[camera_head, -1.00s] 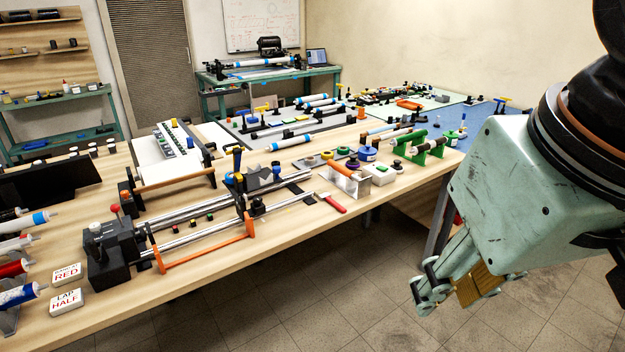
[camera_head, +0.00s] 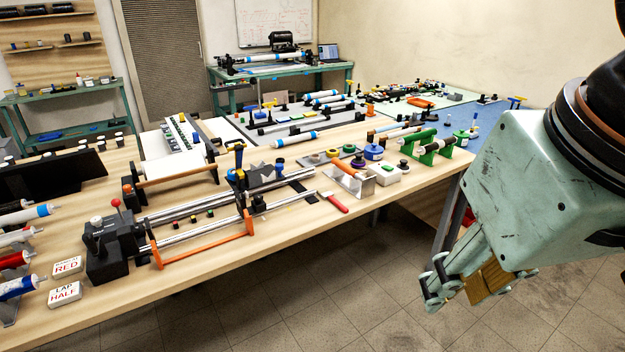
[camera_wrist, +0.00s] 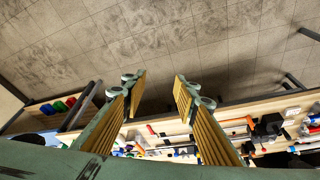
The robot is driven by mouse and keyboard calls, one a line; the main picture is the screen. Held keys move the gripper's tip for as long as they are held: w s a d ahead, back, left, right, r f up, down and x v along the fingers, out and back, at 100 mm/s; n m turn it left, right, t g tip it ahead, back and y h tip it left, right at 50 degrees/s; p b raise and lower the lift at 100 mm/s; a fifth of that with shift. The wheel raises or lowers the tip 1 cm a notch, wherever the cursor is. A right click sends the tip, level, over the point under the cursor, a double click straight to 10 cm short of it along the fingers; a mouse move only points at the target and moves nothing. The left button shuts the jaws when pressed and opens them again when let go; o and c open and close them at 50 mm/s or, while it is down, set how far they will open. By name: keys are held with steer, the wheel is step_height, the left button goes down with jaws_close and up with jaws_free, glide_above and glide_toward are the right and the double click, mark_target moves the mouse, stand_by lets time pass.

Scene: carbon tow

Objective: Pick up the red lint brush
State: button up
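The red lint brush (camera_head: 333,202) lies on the wooden workbench (camera_head: 230,270) near its front edge, right of the orange frame. Its red handle points toward the edge. In the wrist view, a small red shape (camera_wrist: 152,130) beyond the fingers seems to be its handle. My gripper (camera_head: 432,284) hangs off the bench's front side, over the floor, well to the right of the brush. In the wrist view my gripper (camera_wrist: 160,78) is open, with its two ribbed pads apart and nothing between them.
A rail fixture with an orange frame (camera_head: 205,247) stands left of the brush. A metal stand with an orange roller (camera_head: 348,177) is just behind it. Green holders (camera_head: 433,150) are farther right. Open floor lies in front of the bench.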

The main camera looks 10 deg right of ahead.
steer(key=w+r+n+g+p, duration=0.15)
steer(key=w+r, duration=0.25)
steer(key=w, duration=0.5)
steer(key=w+r+t+p, duration=0.1)
steer(key=w+r+p, duration=0.2)
steer(key=w, duration=0.6)
steer(key=n+g+p, duration=0.4)
steer(key=p, duration=0.8)
glide_above(337, 202)
step_height(337, 202, down, 25)
steer(key=shift+w+d+t, duration=0.1)
steer(key=shift+w+t, duration=0.05)
steer(key=shift+t, duration=0.1)
steer(key=shift+f, duration=4.25)
